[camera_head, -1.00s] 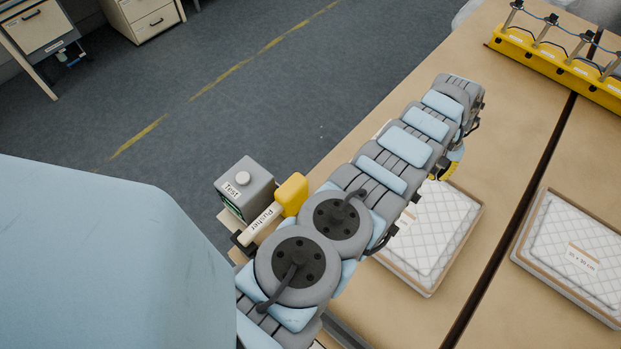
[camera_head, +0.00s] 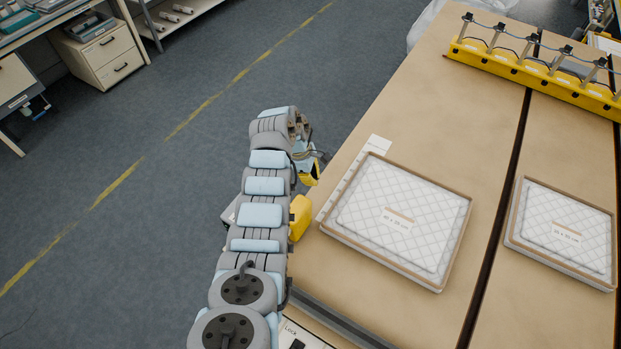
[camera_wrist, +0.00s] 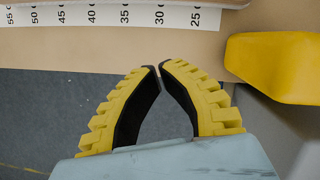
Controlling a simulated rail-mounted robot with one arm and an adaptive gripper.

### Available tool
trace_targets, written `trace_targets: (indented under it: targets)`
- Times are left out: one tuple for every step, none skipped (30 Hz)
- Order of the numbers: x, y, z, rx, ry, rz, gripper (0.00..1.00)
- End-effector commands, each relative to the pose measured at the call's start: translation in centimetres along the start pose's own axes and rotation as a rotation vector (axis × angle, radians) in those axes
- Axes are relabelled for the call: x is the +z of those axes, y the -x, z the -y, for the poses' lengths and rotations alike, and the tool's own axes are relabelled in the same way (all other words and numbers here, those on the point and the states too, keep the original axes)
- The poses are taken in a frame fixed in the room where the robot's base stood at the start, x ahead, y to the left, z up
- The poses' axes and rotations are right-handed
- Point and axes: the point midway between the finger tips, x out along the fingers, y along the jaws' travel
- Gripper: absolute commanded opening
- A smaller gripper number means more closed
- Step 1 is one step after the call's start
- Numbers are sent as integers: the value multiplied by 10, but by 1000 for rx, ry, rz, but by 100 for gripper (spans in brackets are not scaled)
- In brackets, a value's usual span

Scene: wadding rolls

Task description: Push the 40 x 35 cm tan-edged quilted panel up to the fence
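A white quilted panel with a tan edge (camera_head: 440,215) lies flat on the tan table in the head view. A yellow fence (camera_head: 540,80) with metal posts stands across the table's far end, well apart from the panel. My gripper (camera_head: 314,171) hangs beyond the table's left edge, left of the panel and not touching it. In the wrist view its black-and-yellow fingers (camera_wrist: 160,66) meet at the tips, with nothing between them.
A second, smaller quilted panel (camera_head: 567,230) lies to the right, past a dark slot (camera_head: 499,190) in the table. A white ruler strip (camera_wrist: 110,15) runs along the table's left edge. A yellow block (camera_wrist: 275,68) is close to my gripper. Bare table lies between the panels and fence.

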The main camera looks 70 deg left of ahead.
Motion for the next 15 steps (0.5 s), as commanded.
trace_targets:
  targets:
    - [0, -6, 0, -2, 1, 2, 0]
    - [0, -9, 0, -2, 1, 2, 0]
    - [0, -14, 0, -2, 1, 2, 0]
    - [0, -17, 0, -3, 1, 2, 0]
    - [0, -21, 1, -3, 1, 2, 0]
    - [0, -26, 1, -3, 1, 1, 0]
    - [-1, -28, 0, -2, 1, 1, 0]
    - [0, -30, 0, -2, 0, 1, 0]
    - [0, -33, 0, -1, 0, 1, 0]
    - [0, -36, 0, -1, -1, 2, 0]
    - [0, -38, -1, 0, 0, 2, 0]
    - [0, -42, -1, 0, 0, 1, 0]
    - [0, -44, -1, 0, 0, 1, 0]
    - [0, -46, 0, 0, 0, 1, 0]
    - [0, -49, 0, 0, 0, 0, 0]
